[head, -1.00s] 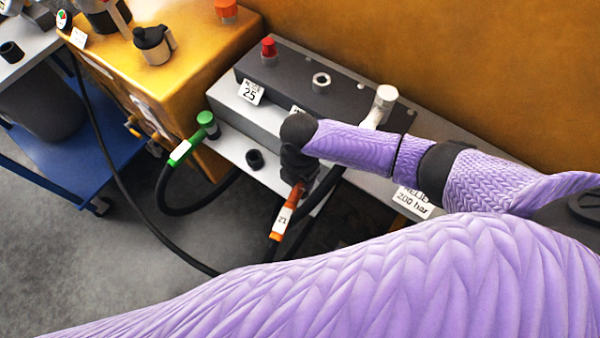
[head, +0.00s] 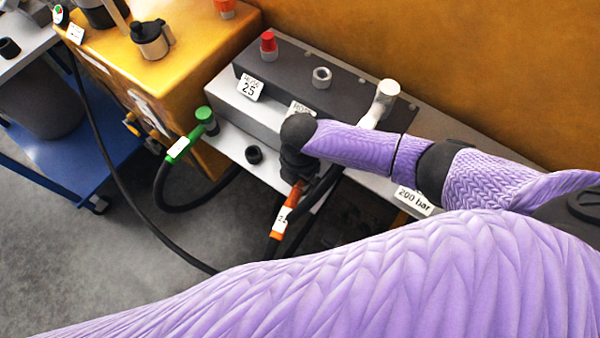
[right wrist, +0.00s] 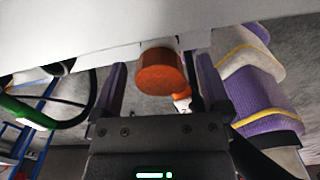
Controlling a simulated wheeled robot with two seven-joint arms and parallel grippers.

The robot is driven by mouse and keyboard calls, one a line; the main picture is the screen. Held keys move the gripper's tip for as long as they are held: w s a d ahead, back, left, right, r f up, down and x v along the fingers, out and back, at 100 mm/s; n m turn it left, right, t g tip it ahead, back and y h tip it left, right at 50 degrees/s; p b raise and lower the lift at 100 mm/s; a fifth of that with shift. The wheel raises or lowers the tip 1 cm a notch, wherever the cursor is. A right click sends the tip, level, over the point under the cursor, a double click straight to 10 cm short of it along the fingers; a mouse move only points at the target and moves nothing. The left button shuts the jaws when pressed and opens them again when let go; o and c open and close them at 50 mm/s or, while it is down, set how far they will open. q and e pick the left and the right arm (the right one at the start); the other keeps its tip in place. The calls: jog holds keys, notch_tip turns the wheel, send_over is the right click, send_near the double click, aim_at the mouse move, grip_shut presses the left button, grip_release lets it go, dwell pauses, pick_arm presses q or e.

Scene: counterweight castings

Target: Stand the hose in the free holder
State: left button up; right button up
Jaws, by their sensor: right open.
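A green-handled hose (head: 186,143) with a white label leans at the left end of the grey shelf, its black line looping below. It also shows in the right wrist view (right wrist: 25,112). A black ring-shaped holder (head: 254,155) on the shelf is empty. An orange-handled hose (head: 283,217) with a white label hangs right of it, its upper end hidden by my right gripper (head: 295,178). In the right wrist view my right gripper is open, with an orange round end (right wrist: 160,72) between or just beyond its fingers; contact cannot be told. My left gripper is out of view.
A dark block with a red knob (head: 268,46) and a label reading 25 stands behind the shelf. A white-topped fitting (head: 383,100) stands right of it. A yellow cabinet (head: 185,75) and a blue trolley (head: 60,165) are at left.

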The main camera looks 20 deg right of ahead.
notch_tip(320, 180, up, 9)
jog(key=p, duration=0.4)
jog(key=shift+r, duration=0.5)
jog(key=shift+f, duration=0.1)
